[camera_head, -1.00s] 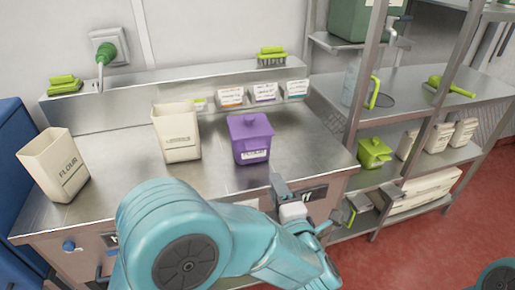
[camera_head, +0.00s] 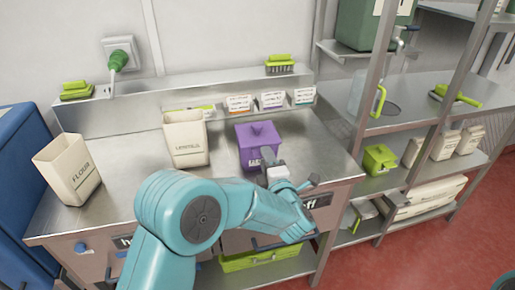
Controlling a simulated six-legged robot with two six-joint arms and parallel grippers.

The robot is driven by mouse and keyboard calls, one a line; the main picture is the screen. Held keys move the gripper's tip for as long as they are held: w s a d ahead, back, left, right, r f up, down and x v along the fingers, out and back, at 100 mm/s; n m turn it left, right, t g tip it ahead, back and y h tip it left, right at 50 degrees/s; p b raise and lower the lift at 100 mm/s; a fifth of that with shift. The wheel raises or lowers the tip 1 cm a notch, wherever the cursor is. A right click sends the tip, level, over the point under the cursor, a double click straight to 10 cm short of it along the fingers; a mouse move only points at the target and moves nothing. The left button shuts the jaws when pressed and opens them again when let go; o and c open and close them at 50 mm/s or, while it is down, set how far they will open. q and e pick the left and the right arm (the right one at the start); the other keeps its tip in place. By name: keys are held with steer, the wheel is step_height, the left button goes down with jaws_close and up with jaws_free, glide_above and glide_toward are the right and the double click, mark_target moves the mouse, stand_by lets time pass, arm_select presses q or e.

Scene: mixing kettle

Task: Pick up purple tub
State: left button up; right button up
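My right gripper is out of the picture.
A lentils container (camera_head: 186,140) stands left of the tub, and a flour container (camera_head: 68,168) is farther left. A raised ledge (camera_head: 150,108) with brushes and labelled cards runs behind. Steel shelves (camera_head: 425,100) stand at right. The worktop right of the tub is clear.

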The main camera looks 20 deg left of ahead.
arm_select(q)
steer(key=x, duration=0.2)
steer(key=shift+w+a, duration=0.15)
steer(key=shift+w, duration=0.05)
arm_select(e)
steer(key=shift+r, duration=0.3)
arm_select(q)
steer(key=shift+s, duration=0.1)
jaws_close()
jaws_free()
steer(key=shift+f, duration=0.1)
